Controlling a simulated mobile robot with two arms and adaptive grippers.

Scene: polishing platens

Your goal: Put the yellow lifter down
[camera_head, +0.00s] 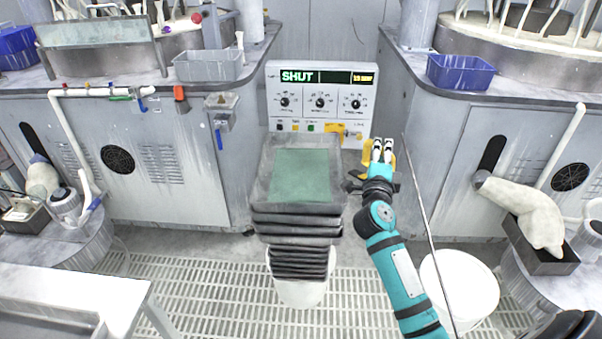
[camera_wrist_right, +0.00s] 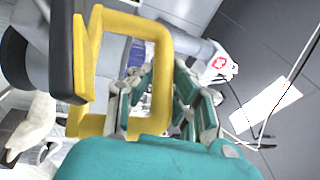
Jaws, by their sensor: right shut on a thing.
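The yellow lifter (camera_head: 366,157) is a yellow loop handle with a dark part on one side. It is held up in front of the right cabinet, just right of the square platform with the green pad (camera_head: 302,175). My right gripper (camera_head: 383,149) is shut on it and partly hides it in the head view. In the right wrist view the lifter's handle (camera_wrist_right: 163,70) rises in front of the gripper (camera_wrist_right: 160,105), with one bar between the fingers. I see no surface touching under the lifter. My left gripper is not in view.
The control console (camera_head: 320,98) reading "SHUT" stands behind the platform. A blue bin (camera_head: 460,72) sits on the right counter and a grey bin (camera_head: 208,66) on the left one. A white bucket (camera_head: 459,283) stands on the floor beside my right arm.

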